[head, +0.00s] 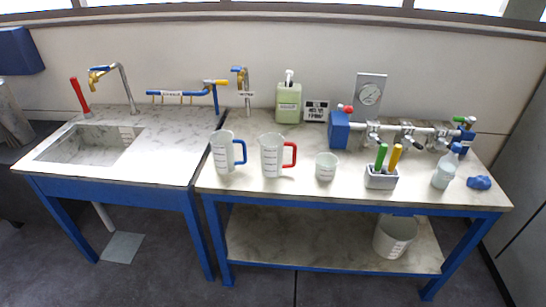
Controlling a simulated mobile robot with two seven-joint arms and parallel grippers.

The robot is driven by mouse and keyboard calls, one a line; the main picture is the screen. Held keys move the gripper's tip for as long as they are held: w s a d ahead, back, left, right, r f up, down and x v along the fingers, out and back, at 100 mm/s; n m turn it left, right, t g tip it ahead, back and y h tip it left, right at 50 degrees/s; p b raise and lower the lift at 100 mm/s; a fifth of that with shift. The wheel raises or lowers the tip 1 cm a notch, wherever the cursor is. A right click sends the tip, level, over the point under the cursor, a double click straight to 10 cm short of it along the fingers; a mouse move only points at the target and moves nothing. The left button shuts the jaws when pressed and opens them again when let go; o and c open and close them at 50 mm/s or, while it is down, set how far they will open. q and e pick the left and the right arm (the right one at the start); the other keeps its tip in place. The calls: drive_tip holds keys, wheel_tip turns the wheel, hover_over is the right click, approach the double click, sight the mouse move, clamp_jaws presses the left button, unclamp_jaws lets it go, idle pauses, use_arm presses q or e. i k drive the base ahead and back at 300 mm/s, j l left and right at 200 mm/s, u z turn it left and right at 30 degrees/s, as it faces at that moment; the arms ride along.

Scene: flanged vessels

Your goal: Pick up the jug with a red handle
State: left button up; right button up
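The jug with a red handle (271,157) stands upright on the right-hand table, near its front left part. It is white and translucent with printed marks, and its red handle (290,154) points right. A similar jug with a blue handle (223,152) stands just to its left, apart from it. Neither of my grippers shows in the head view.
A small white beaker (326,167) stands right of the red-handled jug. Further right are a grey holder (381,179) with green and yellow handles, a spray bottle (445,170) and a blue cloth-like lump (479,182). A green dispenser (288,104) and pipework stand behind. A sink (90,146) is at left.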

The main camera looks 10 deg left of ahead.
sight(271, 144)
drive_tip(key=i+l+u, duration=0.15)
drive_tip(key=i+l, duration=0.35)
drive_tip(key=i+l+u, duration=0.2)
drive_tip(key=i+l, duration=0.3)
drive_tip(key=l, duration=0.1)
